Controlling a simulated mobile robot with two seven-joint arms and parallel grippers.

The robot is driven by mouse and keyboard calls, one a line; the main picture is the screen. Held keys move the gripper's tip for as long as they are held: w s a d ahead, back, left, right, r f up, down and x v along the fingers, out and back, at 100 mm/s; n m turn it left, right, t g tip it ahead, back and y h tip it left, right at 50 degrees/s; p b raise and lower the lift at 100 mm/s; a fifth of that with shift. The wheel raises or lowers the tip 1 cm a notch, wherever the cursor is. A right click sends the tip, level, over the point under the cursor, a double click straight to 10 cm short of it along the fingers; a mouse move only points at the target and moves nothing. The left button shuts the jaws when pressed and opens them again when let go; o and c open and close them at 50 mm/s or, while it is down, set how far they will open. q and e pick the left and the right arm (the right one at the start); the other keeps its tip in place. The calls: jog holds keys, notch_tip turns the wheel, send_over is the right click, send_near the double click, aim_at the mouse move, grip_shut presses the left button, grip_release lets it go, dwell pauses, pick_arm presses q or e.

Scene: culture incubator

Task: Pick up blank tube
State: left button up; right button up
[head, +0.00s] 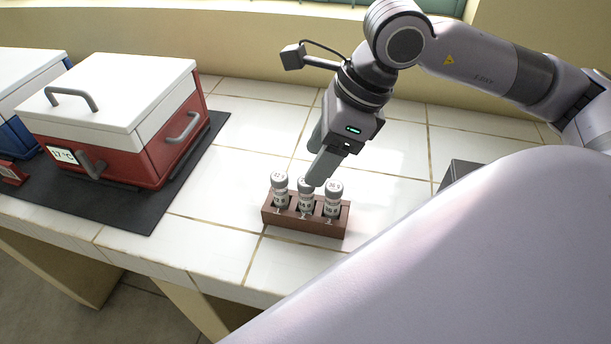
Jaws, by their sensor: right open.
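A brown rack (285,222) stands on the white tiled bench and holds three capped tubes in a row. The left tube (280,190), the middle tube (305,200) and the right tube (333,197) all have grey caps and pale labels. The marks are too small for me to tell which tube is blank. My right gripper (316,166) points down just above and behind the rack, with its fingers close to the middle tube's cap. It is open and holds nothing. I cannot tell whether a finger touches the cap. My left gripper is not in view.
A red and white incubator (120,115) with a display and handles stands on a black mat (150,215) at the left. A blue and white box (25,75) is beside it. A dark grey object (460,172) is partly hidden at the right. The tiles around the rack are clear.

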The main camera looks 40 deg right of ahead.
aim_at(306, 200)
jog(key=x, duration=0.4)
jog(key=p+x, duration=0.1)
jog(key=x, duration=0.2)
jog(key=shift+d+f, duration=0.15)
jog(key=shift+d, duration=0.1)
jog(key=c, duration=1.1)
